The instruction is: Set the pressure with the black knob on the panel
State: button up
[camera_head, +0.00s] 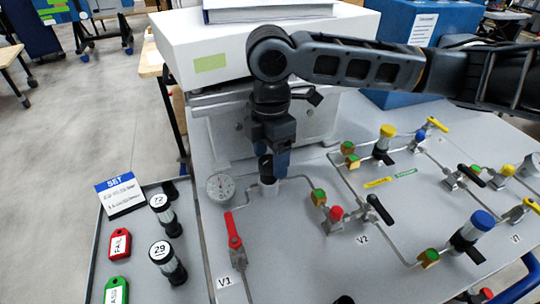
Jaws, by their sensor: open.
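The black knob (265,168) stands upright on a light metal fitting on the grey panel (290,262), just right of a round pressure gauge (220,187). The gauge's needle is too small to read. My gripper (273,160) points down from above, right at the knob. Its fingers overlap the knob in the picture, and one bluish finger shows on the knob's right side. The jaws are open. I cannot tell whether they touch the knob, and part of the knob is hidden.
A red-handled valve (234,232) stands below the gauge. The V2 valve (378,209) and several pipes lie to the right. A tray (145,208) at left holds a SET card (121,195), numbered vials and tags. A white box (205,45) stands behind.

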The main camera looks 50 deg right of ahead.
jog(key=shift+f, duration=0.1)
jog(key=c, duration=1.1)
jog(key=shift+o, duration=0.2)
jog(key=p, duration=0.3)
jog(key=shift+r, duration=0.4)
jog(key=shift+w+m+p, duration=0.1)
jog(key=shift+m+p, duration=0.2)
jog(key=shift+p, duration=0.35)
jog(key=p, duration=0.4)
jog(key=shift+d+m, duration=0.1)
jog(key=shift+m, duration=0.3)
jog(key=m+p, duration=0.1)
jog(key=p, duration=0.2)
jog(key=shift+f+m+p, duration=0.25)
jog(key=shift+m+p, duration=0.05)
jog(key=shift+p, duration=0.5)
